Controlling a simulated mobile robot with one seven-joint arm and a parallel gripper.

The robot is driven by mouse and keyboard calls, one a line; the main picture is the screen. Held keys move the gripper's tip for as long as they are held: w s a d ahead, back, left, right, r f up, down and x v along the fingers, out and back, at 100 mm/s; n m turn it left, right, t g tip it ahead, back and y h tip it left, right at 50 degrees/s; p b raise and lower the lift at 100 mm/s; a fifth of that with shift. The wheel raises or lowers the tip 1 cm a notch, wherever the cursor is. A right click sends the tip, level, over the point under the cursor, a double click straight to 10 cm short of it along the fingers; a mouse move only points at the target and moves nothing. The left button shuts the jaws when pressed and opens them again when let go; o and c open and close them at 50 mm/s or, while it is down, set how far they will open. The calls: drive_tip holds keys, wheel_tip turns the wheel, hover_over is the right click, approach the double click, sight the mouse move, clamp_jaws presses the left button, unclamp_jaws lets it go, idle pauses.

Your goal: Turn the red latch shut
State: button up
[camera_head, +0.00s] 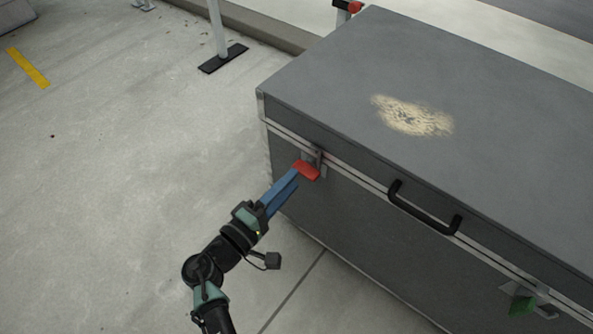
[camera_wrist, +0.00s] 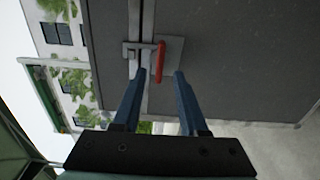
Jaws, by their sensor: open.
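The red latch (camera_head: 307,170) is on the front face of a large grey case (camera_head: 330,85), near its left corner and at the lid seam. It also shows in the wrist view (camera_wrist: 161,58) as a narrow red handle on a metal plate. My gripper (camera_head: 291,177) reaches up to the latch from the front left. In the wrist view its two blue fingers (camera_wrist: 159,74) are apart, with the red handle at the gap between their tips. They are not closed on it. Whether a finger touches the handle, I cannot tell.
A black carrying handle (camera_head: 425,211) sticks out from the case front, right of the latch. A green latch (camera_head: 521,305) is farther right. A post on a dark foot (camera_head: 223,58) stands behind left.

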drive_tip(key=p+v, duration=0.2)
drive_tip(key=v, duration=0.7)
drive_tip(key=shift+s, duration=0.15)
drive_tip(key=shift+a, duration=0.1)
drive_tip(key=w+d+r+m+t+y+p, duration=0.1)
drive_tip(key=w+r+m+y, duration=0.3)
drive_tip(key=r, duration=0.6)
drive_tip(key=w+d+r+m+p, duration=0.15)
drive_tip(key=w+r, duration=0.35)
drive_tip(key=r, duration=0.5)
drive_tip(key=w+d+r+m+t+y+p, duration=0.1)
drive_tip(key=w+r+m+y, duration=0.3)
drive_tip(key=r, duration=0.7)
drive_tip(key=s+d+r+m+t, duration=0.1)
drive_tip(key=s+r+t, duration=0.1)
drive_tip(key=r, duration=0.7)
drive_tip(key=s+d+r+t, duration=0.1)
drive_tip(key=d+r+t, duration=0.15)
drive_tip(key=r, duration=0.65)
drive_tip(key=s+d+r+t+y+p, duration=0.1)
drive_tip(key=s+r+t+p, duration=0.15)
drive_tip(key=s+r, duration=0.6)
drive_tip(key=s+d+r+t+y+p, duration=0.15)
drive_tip(key=s+r+t, duration=0.35)
drive_tip(key=r, duration=0.6)
wheel_tip(320, 180, up, 35)
drive_tip(key=g+p, duration=0.1)
drive_tip(key=p, duration=3.4)
drive_tip(key=shift+a+p, duration=0.3)
